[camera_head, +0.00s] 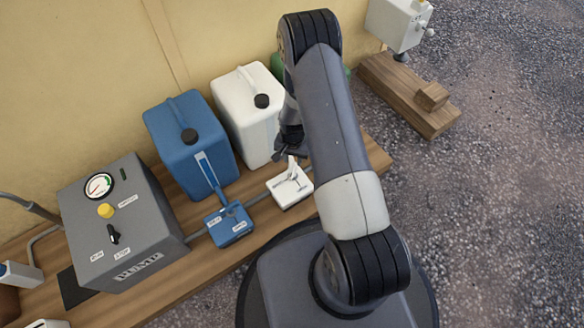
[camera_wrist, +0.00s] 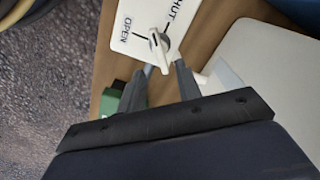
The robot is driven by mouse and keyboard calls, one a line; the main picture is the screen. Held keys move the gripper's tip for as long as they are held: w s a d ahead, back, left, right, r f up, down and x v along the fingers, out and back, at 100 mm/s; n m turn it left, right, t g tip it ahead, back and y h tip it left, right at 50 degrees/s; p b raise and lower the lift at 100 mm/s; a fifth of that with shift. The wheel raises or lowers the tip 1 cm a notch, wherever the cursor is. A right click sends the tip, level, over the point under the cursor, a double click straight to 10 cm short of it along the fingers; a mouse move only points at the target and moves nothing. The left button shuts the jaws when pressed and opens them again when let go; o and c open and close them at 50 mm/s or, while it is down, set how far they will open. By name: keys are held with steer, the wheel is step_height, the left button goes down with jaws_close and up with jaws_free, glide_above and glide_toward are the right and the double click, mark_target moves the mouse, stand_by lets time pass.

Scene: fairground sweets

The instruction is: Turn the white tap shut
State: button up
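The white tap (camera_head: 289,188) sits on the wooden bench in front of the white jerrycan (camera_head: 240,122). In the wrist view the white tap (camera_wrist: 130,43) shows as a plate marked OPEN and SHUT, with a small pale handle (camera_wrist: 157,41) between two black lines. Which mark the handle points to is not clear. My gripper (camera_wrist: 165,68) is open, its two grey fingers apart just short of the handle. I cannot tell whether a finger touches it. In the head view my gripper (camera_head: 291,150) is above the tap's back edge, partly hidden by my arm.
A blue tap (camera_head: 229,224) and blue jerrycan (camera_head: 190,145) stand to the left. A grey pump box (camera_head: 118,222) with a gauge is farther left. A green can (camera_head: 277,67) is partly behind my arm.

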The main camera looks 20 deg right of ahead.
mark_target(293, 170)
step_height(293, 170, down, 7)
steer(key=shift+r+b, duration=0.2)
steer(key=shift+b, duration=0.65)
jaws_close()
